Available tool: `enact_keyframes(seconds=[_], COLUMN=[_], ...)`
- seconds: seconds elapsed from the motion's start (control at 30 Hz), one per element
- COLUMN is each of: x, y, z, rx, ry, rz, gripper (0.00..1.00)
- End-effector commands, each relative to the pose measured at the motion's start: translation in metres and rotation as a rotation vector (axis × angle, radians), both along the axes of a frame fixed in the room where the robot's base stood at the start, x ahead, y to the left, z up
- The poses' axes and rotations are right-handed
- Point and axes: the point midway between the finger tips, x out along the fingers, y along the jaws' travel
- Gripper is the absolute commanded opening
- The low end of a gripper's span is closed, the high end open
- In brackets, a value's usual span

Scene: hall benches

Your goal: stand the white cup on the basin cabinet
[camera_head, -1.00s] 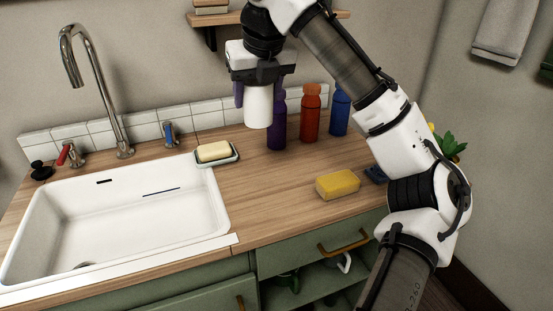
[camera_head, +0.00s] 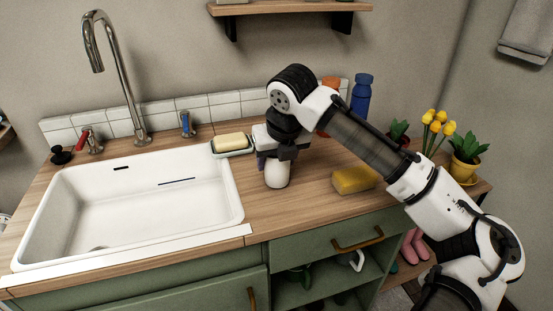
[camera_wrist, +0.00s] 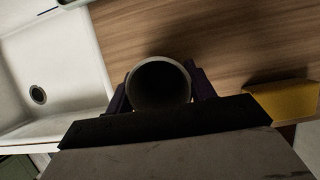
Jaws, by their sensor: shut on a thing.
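The white cup (camera_head: 277,175) is upright between the fingers of my gripper (camera_head: 274,163), which is shut on it. In the wrist view the cup's round open mouth (camera_wrist: 159,84) faces the camera, with a dark finger on each side. The cup is over the wooden top (camera_head: 300,205) of the green basin cabinet (camera_head: 322,243), right of the sink. Its base is at or very near the wood; I cannot tell whether it touches.
The white sink (camera_head: 140,205) is on the left, with a soap dish (camera_head: 232,150) at its back right corner. A yellow sponge (camera_head: 354,179) lies to the right of the cup. Orange and blue bottles (camera_head: 362,92) stand behind my arm. Flower pots (camera_head: 465,170) are at the far right.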

Motion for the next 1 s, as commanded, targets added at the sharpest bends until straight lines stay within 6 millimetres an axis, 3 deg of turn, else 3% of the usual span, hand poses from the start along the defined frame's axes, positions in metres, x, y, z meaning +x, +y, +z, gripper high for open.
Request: enact_keyframes(seconds=[0.33, 0.37, 0.53, 0.83, 1.0], x=[0.0, 0.0, 0.0, 0.0, -0.006], y=[0.0, 0.0, 0.0, 0.0, -0.002], z=[-0.004, -0.004, -0.004, -0.002, 0.016], rx=[0.002, 0.002, 0.001, 0.0, 0.001], ry=[0.0, 0.0, -0.001, -0.001, -0.004], rz=[0.001, 0.001, 0.0, 0.0, 0.0], gripper=[0.32, 0.55, 0.76, 0.76, 0.76])
